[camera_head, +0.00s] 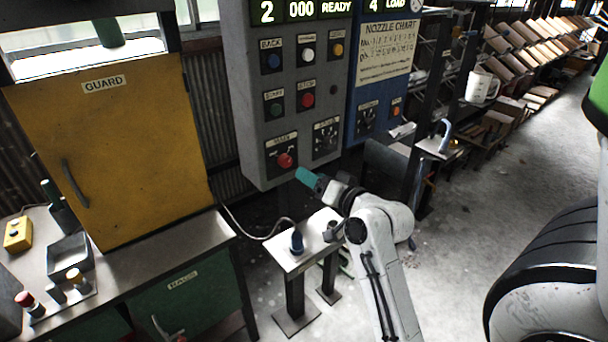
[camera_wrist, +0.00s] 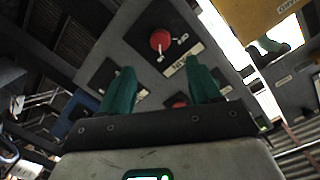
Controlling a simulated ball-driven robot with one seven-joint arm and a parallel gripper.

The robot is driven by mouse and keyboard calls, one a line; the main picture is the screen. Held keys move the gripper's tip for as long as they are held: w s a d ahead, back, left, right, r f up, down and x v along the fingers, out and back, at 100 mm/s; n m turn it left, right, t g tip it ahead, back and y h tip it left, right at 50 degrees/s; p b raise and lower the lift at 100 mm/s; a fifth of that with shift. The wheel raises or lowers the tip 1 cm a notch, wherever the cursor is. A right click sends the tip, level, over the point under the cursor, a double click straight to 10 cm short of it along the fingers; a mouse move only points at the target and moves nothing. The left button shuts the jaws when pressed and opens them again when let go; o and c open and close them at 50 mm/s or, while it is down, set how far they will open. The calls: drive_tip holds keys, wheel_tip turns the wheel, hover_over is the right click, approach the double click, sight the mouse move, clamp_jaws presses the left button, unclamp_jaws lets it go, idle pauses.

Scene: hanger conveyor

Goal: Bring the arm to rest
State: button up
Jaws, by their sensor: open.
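My gripper (camera_head: 307,178) has teal fingers and is raised in front of the grey control panel (camera_head: 262,100). In the wrist view my gripper (camera_wrist: 163,90) has its two fingers apart with nothing between them. The red rotary knob (camera_head: 285,160) on the panel's lower left is close to the fingertips in the head view. The red knob also shows in the wrist view (camera_wrist: 163,39), beyond the fingers and apart from them. My white arm reaches up from the lower middle of the head view.
A small stand (camera_head: 290,262) with a blue knob (camera_head: 296,241) is below my gripper. A yellow guard door (camera_head: 130,150) and a bench (camera_head: 140,268) are at left. A blue panel (camera_head: 352,128) adjoins the grey one. Open floor (camera_head: 500,200) lies to the right.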

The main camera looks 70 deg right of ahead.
drive_tip(key=shift+s+a, duration=0.35)
drive_tip(key=shift+s, duration=0.15)
drive_tip(key=w+a+f+n+g+y, duration=0.3)
drive_tip(key=a+f+n+g+y, duration=0.4)
drive_tip(key=a+f, duration=1)
drive_tip(key=s+a+f+n+g+y, duration=0.1)
drive_tip(key=s+a+f+n+g, duration=0.4)
drive_tip(key=s+a, duration=0.6)
wheel_tip(320, 180, down, 2)
drive_tip(key=shift+s+a+n+g+y, duration=0.2)
drive_tip(key=shift+a+n+g+y, duration=0.15)
drive_tip(key=shift+a+g, duration=0.5)
